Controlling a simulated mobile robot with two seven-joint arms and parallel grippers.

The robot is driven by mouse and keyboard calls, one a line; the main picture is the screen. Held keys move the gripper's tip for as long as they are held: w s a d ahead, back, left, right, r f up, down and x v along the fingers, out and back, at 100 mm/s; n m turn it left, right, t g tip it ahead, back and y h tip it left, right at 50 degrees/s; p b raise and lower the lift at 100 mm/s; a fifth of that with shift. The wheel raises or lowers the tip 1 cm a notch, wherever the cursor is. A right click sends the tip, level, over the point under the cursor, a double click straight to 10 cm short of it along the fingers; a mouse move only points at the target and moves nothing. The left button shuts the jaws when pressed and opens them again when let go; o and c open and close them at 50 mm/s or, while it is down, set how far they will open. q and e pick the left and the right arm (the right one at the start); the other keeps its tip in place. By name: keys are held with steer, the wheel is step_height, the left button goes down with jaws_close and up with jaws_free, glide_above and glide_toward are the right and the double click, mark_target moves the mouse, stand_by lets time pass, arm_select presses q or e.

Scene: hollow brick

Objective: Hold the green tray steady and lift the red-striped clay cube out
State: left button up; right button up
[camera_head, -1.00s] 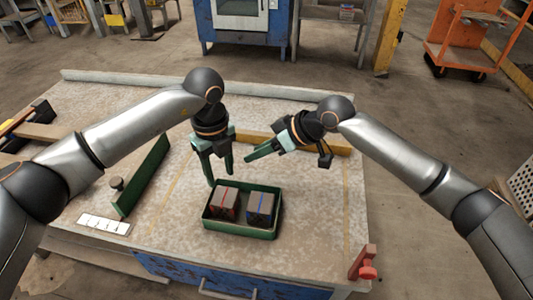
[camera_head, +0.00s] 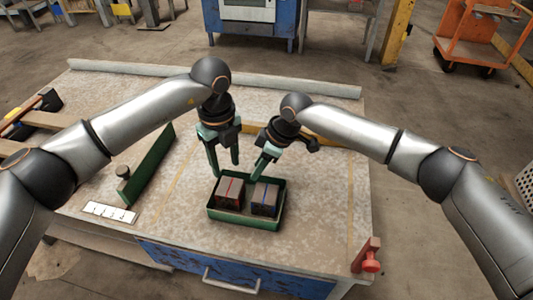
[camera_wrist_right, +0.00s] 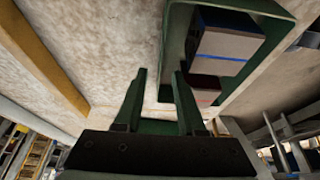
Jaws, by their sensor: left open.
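The green tray (camera_head: 247,219) sits on the worktable and holds two dark clay cubes side by side. The red-striped cube (camera_head: 229,193) is on the left and the blue-striped cube (camera_head: 265,200) on the right. My left gripper (camera_head: 226,170) is open and empty, pointing down above the tray's back left. My right gripper (camera_head: 260,168) is tilted over the tray's back edge. The red-striped cube (camera_wrist_right: 205,92) is partly hidden there.
A green upright plate (camera_head: 150,165) and a white marked strip (camera_head: 108,212) lie to the left. A red clamp-like fitting (camera_head: 370,258) is at the front right corner. A yellow bar (camera_head: 318,137) lies behind the right gripper. The tabletop right of the tray is clear.

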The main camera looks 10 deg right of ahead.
mark_target(248, 199)
steer(key=shift+x, duration=1.95)
jaws_close()
stand_by(0.3)
